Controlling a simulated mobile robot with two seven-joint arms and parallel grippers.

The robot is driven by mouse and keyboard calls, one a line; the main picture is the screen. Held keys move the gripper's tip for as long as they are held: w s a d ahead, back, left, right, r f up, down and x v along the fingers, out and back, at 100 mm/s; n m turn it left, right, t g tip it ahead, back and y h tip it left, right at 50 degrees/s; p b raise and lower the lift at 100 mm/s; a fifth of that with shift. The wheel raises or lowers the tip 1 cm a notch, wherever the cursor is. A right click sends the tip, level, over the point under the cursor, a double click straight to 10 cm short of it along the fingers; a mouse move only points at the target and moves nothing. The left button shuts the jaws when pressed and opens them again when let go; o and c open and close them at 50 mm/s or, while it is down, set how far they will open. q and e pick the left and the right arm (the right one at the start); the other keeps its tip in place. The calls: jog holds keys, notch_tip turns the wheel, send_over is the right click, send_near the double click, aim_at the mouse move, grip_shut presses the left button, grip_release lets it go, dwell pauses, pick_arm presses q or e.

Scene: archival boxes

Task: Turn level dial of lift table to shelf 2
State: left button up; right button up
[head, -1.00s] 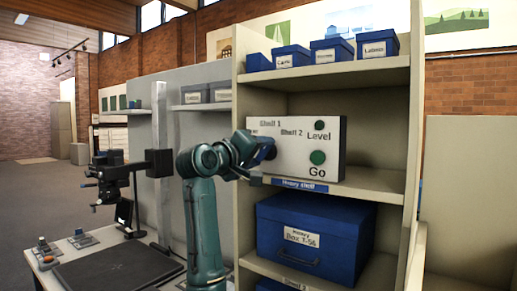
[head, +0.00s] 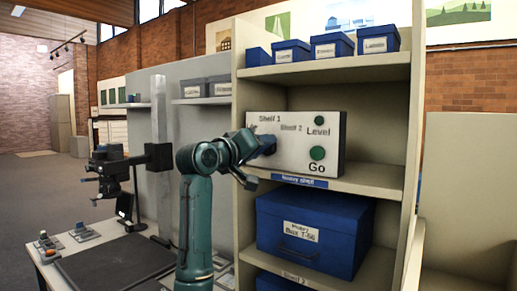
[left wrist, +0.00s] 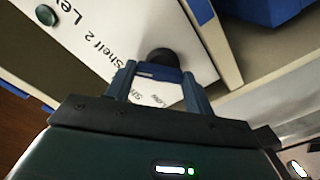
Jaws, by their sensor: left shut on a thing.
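The lift table's control panel (head: 290,158) is a white box on the middle shelf. It has "Shelf 1" and "Shelf 2" labels, a green light (head: 319,120) by "Level" and a green Go button (head: 317,153). My left gripper (head: 267,146) is at the panel's left part, over the level dial. In the left wrist view, the dark round dial (left wrist: 163,56) shows at the fingertips. My left gripper (left wrist: 160,80) is shut on the dial, with a blue and white surface between its fingers. The dial's pointer is hidden, so its setting cannot be read. My right gripper is out of view.
A blue archival box (head: 314,237) sits on the shelf below the panel. Several small blue boxes (head: 332,46) stand on the top shelf. A table with a dark flat platform (head: 115,268) and a black stand (head: 110,170) is at the left.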

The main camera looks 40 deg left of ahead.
pick_arm(q)
jog(key=o, duration=1)
jog(key=s, duration=0.4)
jog(key=s+d, duration=0.1)
jog(key=s, duration=0.8)
jog(key=shift+s+d, duration=0.1)
jog(key=shift+d, duration=0.1)
